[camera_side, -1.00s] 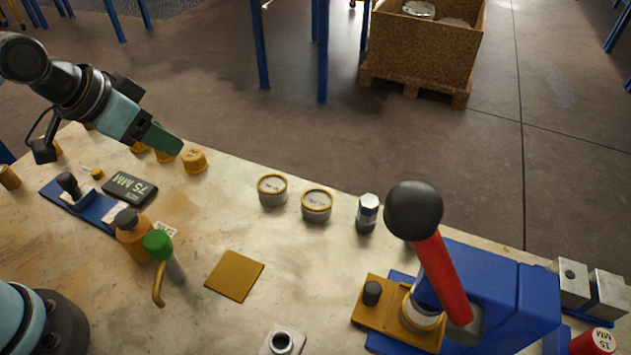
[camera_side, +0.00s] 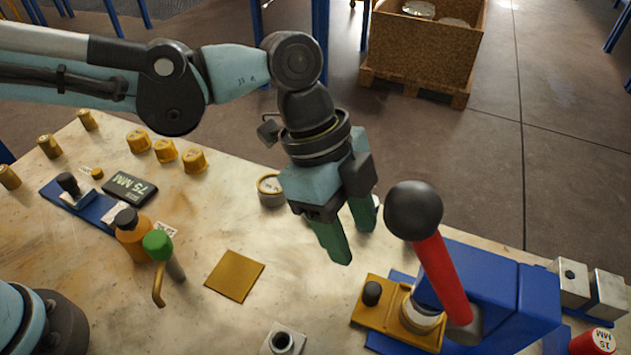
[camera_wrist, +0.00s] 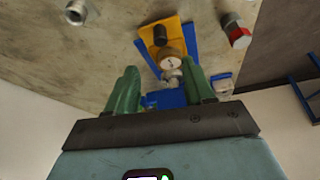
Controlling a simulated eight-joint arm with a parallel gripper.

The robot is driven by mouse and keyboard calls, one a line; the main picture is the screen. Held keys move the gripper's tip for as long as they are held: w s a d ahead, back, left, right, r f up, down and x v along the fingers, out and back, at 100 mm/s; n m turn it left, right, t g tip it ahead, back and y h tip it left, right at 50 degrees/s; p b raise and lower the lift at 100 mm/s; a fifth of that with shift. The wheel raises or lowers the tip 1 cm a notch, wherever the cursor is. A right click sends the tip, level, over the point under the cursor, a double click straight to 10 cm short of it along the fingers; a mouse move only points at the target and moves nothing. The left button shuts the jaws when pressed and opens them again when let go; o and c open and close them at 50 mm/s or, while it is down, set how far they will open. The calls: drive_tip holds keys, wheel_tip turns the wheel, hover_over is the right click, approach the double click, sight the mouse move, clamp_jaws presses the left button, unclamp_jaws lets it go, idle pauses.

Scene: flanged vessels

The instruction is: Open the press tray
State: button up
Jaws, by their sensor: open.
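The press (camera_side: 500,290) is a blue block at the lower right in the side view, with a red lever (camera_side: 445,275) topped by a black ball. Its yellow press tray (camera_side: 370,315) sticks out in front, with a black knob (camera_side: 372,292) on it. A pale round vessel (camera_side: 420,315) sits on the tray under the lever. My gripper (camera_side: 350,246) is open and empty, its green fingers pointing down, above the table and left of the press. In the wrist view the tray (camera_wrist: 178,28) and knob (camera_wrist: 160,36) lie beyond my fingertips (camera_wrist: 158,68).
A flat yellow plate (camera_side: 235,276) lies left of the press. A metal block with a round hole (camera_side: 283,342) is at the front edge of view. A round tin (camera_side: 271,188) is partly behind my gripper. An orange bottle (camera_side: 132,238) and green-topped tool (camera_side: 158,246) stand left.

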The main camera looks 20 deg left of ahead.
sight(371, 287)
drive_tip(key=x, duration=1.1)
drive_tip(key=shift+a+f, duration=0.1)
drive_tip(key=shift+f, duration=0.05)
clamp_jaws()
